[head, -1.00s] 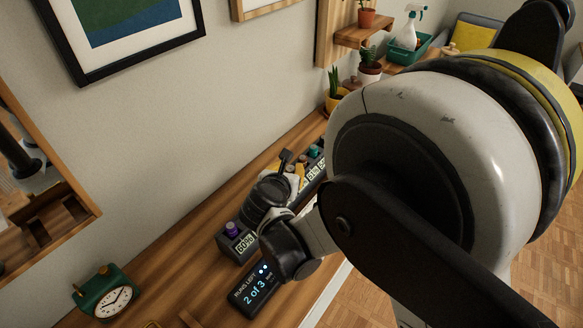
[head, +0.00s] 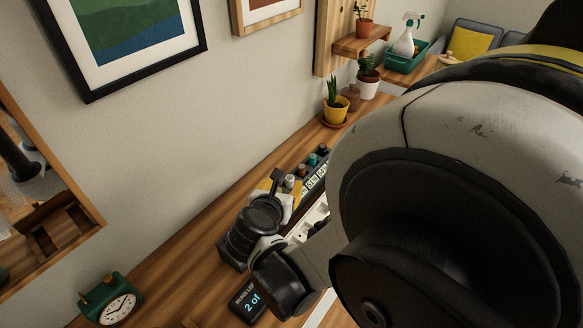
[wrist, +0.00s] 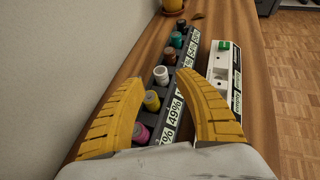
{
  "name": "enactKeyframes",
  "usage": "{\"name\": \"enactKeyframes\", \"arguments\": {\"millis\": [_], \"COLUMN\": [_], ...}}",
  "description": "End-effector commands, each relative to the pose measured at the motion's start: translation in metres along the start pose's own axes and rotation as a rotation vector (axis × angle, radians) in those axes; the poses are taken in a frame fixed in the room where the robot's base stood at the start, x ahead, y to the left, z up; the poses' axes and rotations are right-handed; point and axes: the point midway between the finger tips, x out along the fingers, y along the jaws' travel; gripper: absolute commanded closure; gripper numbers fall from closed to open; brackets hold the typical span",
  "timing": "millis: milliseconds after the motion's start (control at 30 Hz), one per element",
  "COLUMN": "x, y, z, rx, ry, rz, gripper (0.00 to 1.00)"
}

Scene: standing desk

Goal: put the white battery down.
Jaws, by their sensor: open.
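The white battery (wrist: 161,76) stands upright in a slot of the dark battery rack (wrist: 189,64), in the row's middle in the wrist view. My gripper (wrist: 159,79) is open, its yellow fingers on either side of the line to the white battery. I cannot tell whether either finger touches it. In the head view the white battery's top (head: 290,181) shows just beyond my gripper (head: 283,187). My wrist and arm hide the near part of the rack there.
Yellow (wrist: 152,101), pink (wrist: 141,132), brown (wrist: 169,56), teal (wrist: 176,39) and black (wrist: 181,25) batteries share the rack. A white charger (wrist: 219,75) with a green battery (wrist: 224,46) lies to its right. A display (head: 247,302), clock (head: 110,300) and potted plant (head: 335,108) stand on the desk.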

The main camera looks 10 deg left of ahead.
Motion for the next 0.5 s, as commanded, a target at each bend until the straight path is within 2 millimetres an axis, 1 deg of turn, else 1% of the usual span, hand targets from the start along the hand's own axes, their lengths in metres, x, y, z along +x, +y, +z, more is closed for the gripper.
{"name": "enactKeyframes", "arguments": {"millis": [33,100,200,300,400,467,500], "x": [-0.013,-0.026,-0.041,-0.049,-0.052,-0.052,-0.051], "y": [0.001,0.001,0.001,0.001,0.0,-0.002,-0.004], "z": [0.003,0.003,0.002,0.001,0.001,0.007,0.017], "rx": [-0.002,-0.001,0.0,0.0,-0.001,-0.01,-0.027], "ry": [0.0,0.0,0.001,0.0,-0.001,-0.015,-0.038], "rz": [0.003,0.003,0.002,0.001,0.0,0.002,0.005], "gripper": [0.6,0.6,0.6,0.6,0.6,0.6,0.6]}}
